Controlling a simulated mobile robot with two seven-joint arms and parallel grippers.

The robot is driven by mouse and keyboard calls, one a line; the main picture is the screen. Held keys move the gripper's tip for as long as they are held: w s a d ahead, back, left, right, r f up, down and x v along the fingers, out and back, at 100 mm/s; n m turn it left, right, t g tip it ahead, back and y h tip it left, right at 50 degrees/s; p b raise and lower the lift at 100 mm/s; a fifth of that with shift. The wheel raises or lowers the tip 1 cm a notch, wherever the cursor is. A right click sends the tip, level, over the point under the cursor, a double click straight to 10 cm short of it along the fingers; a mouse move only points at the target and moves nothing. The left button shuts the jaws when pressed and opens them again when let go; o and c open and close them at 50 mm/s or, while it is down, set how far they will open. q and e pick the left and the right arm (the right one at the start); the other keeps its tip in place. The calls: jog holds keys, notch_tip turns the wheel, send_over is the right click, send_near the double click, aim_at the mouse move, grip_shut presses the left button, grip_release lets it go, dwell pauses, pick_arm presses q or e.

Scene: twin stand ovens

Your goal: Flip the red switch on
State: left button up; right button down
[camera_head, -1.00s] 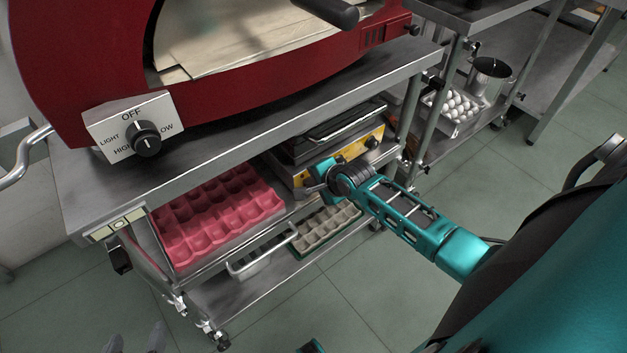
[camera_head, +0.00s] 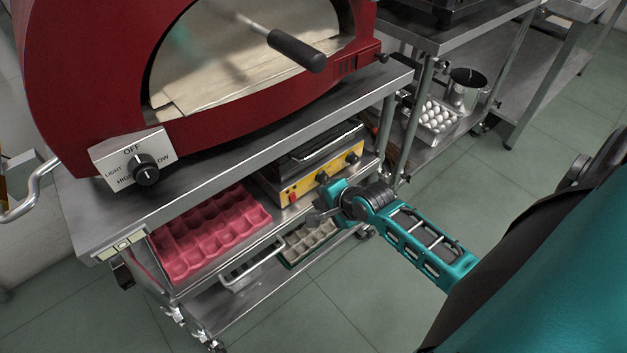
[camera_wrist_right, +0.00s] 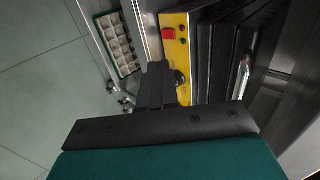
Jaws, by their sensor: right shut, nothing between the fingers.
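The red switch (camera_head: 292,194) is a small red rocker at the left end of the yellow front panel (camera_head: 311,185) of a dark press-like appliance (camera_head: 315,145) on the shelf under the red oven. It also shows in the right wrist view (camera_wrist_right: 168,34), beyond the fingertips. My right gripper (camera_head: 313,218) is shut and empty, in front of the panel and to the right of the switch. In the right wrist view its dark fingers (camera_wrist_right: 158,70) point toward the switch's end of the panel, with a visible gap to the switch. My left gripper is out of view.
The red oven (camera_head: 90,75) stands on the steel table (camera_head: 225,140) above the appliance. Pink egg trays (camera_head: 205,235) lie left of the appliance. A grey tray (camera_head: 308,240) sits on the lower shelf. Open floor (camera_head: 330,310) lies in front.

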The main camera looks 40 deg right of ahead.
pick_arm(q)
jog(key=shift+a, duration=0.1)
pick_arm(e)
jog(key=shift+v, duration=0.8)
